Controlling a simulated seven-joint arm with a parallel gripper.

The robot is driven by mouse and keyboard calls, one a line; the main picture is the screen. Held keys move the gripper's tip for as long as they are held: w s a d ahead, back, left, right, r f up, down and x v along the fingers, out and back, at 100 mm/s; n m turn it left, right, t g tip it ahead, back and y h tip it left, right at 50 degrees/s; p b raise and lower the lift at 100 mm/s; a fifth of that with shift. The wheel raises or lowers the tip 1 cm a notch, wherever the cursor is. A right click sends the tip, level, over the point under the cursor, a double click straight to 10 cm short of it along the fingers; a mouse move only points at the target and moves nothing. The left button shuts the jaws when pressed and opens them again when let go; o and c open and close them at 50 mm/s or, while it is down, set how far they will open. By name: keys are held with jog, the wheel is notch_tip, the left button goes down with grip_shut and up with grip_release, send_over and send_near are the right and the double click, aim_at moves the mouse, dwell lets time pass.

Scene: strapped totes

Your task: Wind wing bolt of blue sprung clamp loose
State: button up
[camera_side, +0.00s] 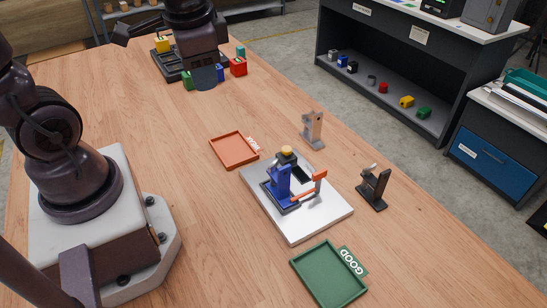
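The blue clamp (283,183) stands upright on a pale square plate (309,224) near the middle of the table. An orange-red bar (308,192) runs from its foot to the right and ends in an upright piece with a short arm. A dark part with a round yellow top (287,152) stands just behind the blue upright. Which piece is the wing bolt, and how far it is turned, is too small to tell. My arm and its base fill the left side, but my gripper is outside the picture. Nothing is seen touching the clamp.
An orange tray (213,145) lies behind the plate, and a green tray (295,266) with a GOOD label (351,262) in front. A tan stand (312,131) and a dark stand (374,187) flank the plate's right side. Another dark machine with coloured blocks stands far back. The table's left middle is clear.

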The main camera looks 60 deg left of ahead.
jog(key=w+f+m+g, duration=0.2)
jog(key=w+f+m, duration=0.4)
jog(key=m, duration=0.4)
jog(key=m+h, duration=0.2)
jog(key=m, duration=1.6)
send_near(273, 162)
jog(key=shift+t, duration=0.4)
jog(key=f, duration=0.9)
jog(key=shift+s+d+f, duration=0.1)
jog(key=shift+s, duration=0.2)
grip_shut()
